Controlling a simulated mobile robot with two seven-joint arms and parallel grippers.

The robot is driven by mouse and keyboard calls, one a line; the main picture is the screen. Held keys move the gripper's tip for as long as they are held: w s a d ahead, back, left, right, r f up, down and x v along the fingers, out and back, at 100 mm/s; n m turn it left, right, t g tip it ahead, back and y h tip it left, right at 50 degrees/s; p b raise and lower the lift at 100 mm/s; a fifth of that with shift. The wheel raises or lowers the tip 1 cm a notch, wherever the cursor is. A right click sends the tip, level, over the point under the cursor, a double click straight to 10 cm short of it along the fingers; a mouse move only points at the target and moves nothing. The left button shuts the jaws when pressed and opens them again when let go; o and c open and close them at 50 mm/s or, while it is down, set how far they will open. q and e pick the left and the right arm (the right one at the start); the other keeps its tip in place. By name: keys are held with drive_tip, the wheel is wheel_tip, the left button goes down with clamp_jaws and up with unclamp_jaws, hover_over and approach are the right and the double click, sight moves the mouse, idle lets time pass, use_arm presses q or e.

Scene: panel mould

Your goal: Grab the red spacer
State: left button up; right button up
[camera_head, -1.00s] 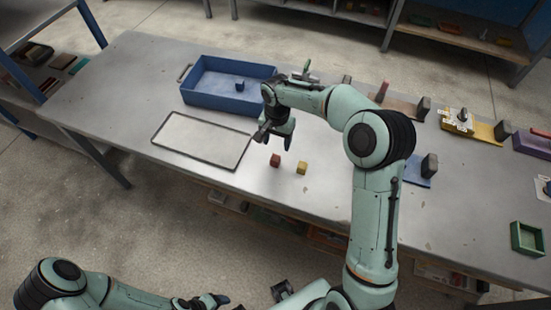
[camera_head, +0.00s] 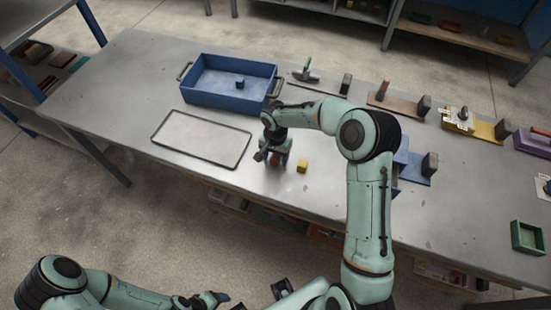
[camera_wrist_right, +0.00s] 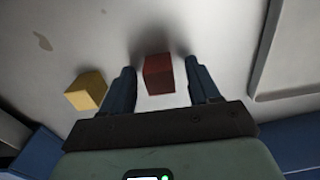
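The red spacer (camera_wrist_right: 158,73) is a small dark red block on the grey table. In the head view only a bit of the red spacer (camera_head: 274,160) shows, mostly hidden by my right gripper (camera_head: 274,156). In the right wrist view my right gripper (camera_wrist_right: 159,68) is open, with one finger on each side of the spacer. A narrow gap shows beside the left finger; contact at the right finger is hard to tell. My left gripper (camera_head: 210,300) is low at the bottom of the head view, away from the table; its opening is unclear.
A yellow block (camera_head: 302,166) sits close to the red spacer; it also shows in the right wrist view (camera_wrist_right: 86,90). A framed pale tray (camera_head: 243,157) lies to the left. A blue bin (camera_head: 225,103) stands behind, with a small blue block (camera_head: 240,84) inside.

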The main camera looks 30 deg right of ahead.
drive_tip(key=c, duration=0.9)
